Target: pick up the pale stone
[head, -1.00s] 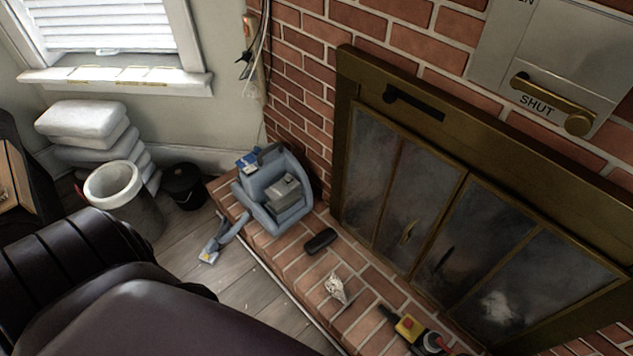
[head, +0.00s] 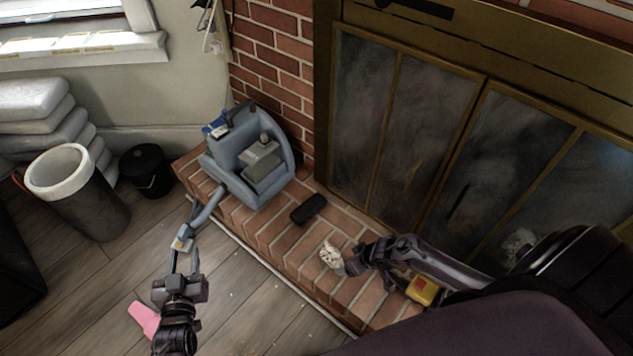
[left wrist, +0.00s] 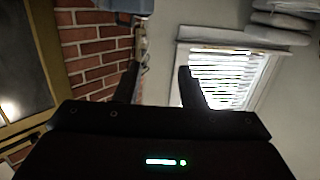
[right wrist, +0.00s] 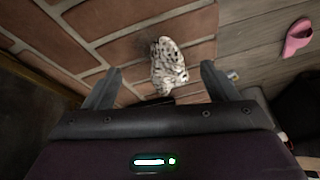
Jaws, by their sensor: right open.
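The pale stone (head: 330,255), whitish with dark specks, lies on the brick hearth (head: 280,235). In the right wrist view the stone (right wrist: 168,65) shows between and a little beyond the fingertips. My right gripper (head: 348,263) comes in from the right, beside the stone; in its wrist view the right gripper (right wrist: 160,80) is open with nothing held. Whether a finger touches the stone I cannot tell. My left gripper (head: 184,262) is over the floor left of the hearth. In its wrist view the left gripper (left wrist: 158,82) has its fingers apart and empty.
A black oblong object (head: 308,209) and a blue-grey machine (head: 255,165) stand on the hearth behind the stone. A yellow and red item (head: 422,290) lies near my right arm. Glass fireplace doors (head: 440,140) rise behind. A pink slipper (head: 144,318) lies on the floor.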

